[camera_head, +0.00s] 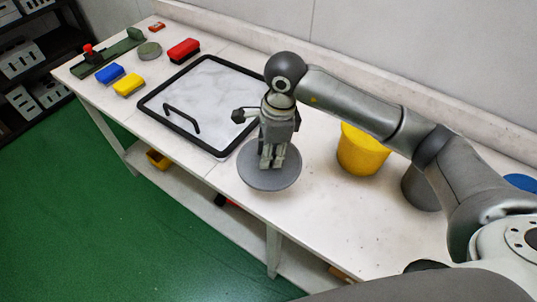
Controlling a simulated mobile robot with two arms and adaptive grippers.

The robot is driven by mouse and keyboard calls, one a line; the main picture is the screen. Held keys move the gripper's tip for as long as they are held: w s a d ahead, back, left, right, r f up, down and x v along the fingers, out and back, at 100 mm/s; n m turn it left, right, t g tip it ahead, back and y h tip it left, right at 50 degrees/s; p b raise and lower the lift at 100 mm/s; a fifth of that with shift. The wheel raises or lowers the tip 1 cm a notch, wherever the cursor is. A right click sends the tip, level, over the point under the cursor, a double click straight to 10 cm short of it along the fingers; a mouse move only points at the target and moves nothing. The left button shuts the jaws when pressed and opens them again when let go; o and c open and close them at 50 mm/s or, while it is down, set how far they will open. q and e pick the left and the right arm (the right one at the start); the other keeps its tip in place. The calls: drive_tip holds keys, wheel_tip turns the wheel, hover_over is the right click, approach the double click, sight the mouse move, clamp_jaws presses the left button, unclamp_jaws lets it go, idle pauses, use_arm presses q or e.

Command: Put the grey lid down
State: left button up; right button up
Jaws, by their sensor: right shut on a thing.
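The grey lid (269,180) is a round, shallow disc near the front edge of the white table, right of the black-framed panel. My right gripper (271,160) points down over its middle and is shut on it, probably on a knob that the fingers hide. I cannot tell whether the lid touches the table or hangs just above it. My left gripper is not in view.
A yellow bucket (361,150) and a grey container (420,190) stand to the right. The black-framed panel (200,100) with a handle lies to the left. Blue (110,73), yellow (129,85) and red (184,50) blocks sit farther left. Bare table (335,215) lies right of the lid.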

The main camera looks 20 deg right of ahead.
drive_tip(key=w+f, duration=0.1)
drive_tip(key=f, duration=0.1)
drive_tip(key=w+f+p, duration=0.1)
drive_tip(key=w, duration=0.1)
drive_tip(key=w+d+f, duration=0.1)
drive_tip(key=f, duration=0.1)
drive_tip(key=shift+w+f, duration=0.15)
drive_tip(key=shift+f, duration=0.15)
wheel_tip(320, 180, down, 3)
drive_tip(key=shift+r+p, duration=0.1)
drive_tip(key=shift+p, duration=0.95)
drive_tip(key=shift+f, duration=0.2)
drive_tip(key=shift+f, duration=0.1)
drive_tip(key=shift+f+b, duration=0.1)
drive_tip(key=shift+b, duration=0.25)
drive_tip(key=o, duration=1)
